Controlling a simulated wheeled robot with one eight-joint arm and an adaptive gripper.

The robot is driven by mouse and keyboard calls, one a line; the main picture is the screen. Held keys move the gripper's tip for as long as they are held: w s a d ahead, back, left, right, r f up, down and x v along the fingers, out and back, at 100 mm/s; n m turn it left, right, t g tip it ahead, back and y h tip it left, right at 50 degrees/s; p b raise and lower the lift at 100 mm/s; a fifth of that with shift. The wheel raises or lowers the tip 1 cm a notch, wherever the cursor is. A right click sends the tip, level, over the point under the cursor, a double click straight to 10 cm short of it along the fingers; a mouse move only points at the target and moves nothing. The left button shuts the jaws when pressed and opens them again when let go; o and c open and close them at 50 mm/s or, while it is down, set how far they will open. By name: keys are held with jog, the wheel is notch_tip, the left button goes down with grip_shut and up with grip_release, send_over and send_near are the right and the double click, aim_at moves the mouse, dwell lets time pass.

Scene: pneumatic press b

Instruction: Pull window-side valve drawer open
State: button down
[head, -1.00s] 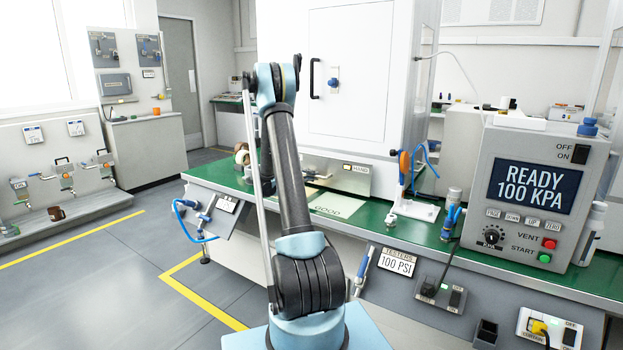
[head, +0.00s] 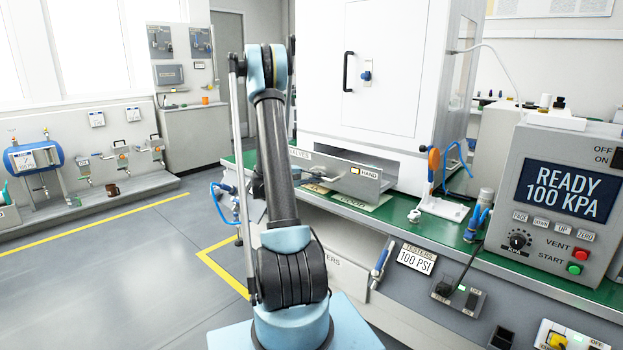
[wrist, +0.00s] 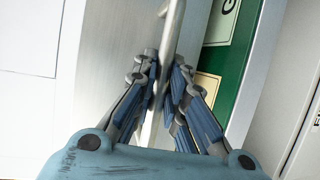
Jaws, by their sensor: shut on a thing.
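The valve drawer, its grey metal front (head: 338,180) marked "VALVES" and "HAND", stands out from under the white cabinet in the head view, with a gap behind its top edge. In the wrist view the drawer front (wrist: 112,55) fills the left-middle. My gripper (wrist: 160,75) is shut on the drawer's round metal bar handle (wrist: 171,30), with blue-grey fingers on both sides of it.
The green bench top (head: 395,215) runs below the drawer, with a card (head: 362,203) partly covered by it. A white stand with an orange-handled tool (head: 434,165) and the grey control box (head: 560,200) stand to the right. Open floor lies left.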

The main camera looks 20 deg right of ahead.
jog(key=shift+s+f, duration=0.15)
jog(key=shift+s, duration=0.05)
jog(key=c, duration=1.6)
grip_release()
jog(key=shift+w, duration=0.1)
jog(key=shift+a, duration=0.1)
jog(key=shift+a, duration=0.15)
jog(key=a+r, duration=0.2)
jog(key=a, duration=0.9)
jog(key=shift+a, duration=0.2)
jog(key=shift+r, duration=0.1)
